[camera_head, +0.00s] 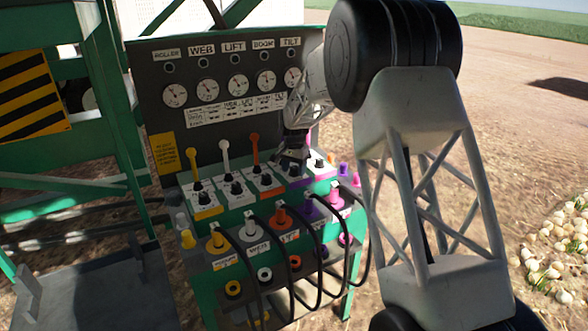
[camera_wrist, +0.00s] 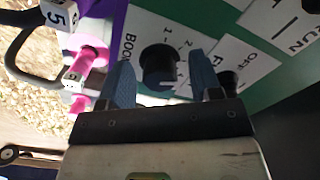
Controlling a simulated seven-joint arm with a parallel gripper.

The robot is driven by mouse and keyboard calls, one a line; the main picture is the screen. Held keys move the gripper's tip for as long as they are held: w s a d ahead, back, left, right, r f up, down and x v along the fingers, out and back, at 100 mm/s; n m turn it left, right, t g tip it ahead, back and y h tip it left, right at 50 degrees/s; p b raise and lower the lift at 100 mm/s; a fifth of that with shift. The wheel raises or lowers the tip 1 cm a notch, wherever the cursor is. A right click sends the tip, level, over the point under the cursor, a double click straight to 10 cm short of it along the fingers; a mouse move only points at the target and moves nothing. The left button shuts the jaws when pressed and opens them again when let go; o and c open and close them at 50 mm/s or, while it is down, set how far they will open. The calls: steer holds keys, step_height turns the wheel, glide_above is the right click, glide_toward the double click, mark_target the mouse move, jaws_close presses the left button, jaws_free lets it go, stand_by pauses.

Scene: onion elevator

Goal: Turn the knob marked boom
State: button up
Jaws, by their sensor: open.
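The boom knob (camera_wrist: 158,63) is a round black dial on a white plate with printed numbers; part of the word "BOOM" shows beside it. My gripper (camera_wrist: 161,59) is open in the wrist view, with one blue-grey finger on each side of the knob. A small gap seems to show between the fingers and the knob; I cannot tell whether either touches. In the head view my gripper (camera_head: 291,162) is over the purple boom section of the control panel, and largely hides the knob there.
A second black knob (camera_wrist: 229,78) sits close to the right finger. Yellow (camera_head: 193,158), white (camera_head: 225,150) and orange (camera_head: 256,148) levers stand left of my gripper. Coloured plugs with black hoses (camera_head: 280,217) line the front. The gauge panel (camera_head: 205,75) rises behind.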

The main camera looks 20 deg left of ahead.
steer(key=shift+c, duration=0.3)
steer(key=c, duration=0.9)
steer(key=shift+o, duration=0.2)
steer(key=shift+n, duration=0.4)
steer(key=n, duration=1)
steer(key=shift+n, duration=2.7)
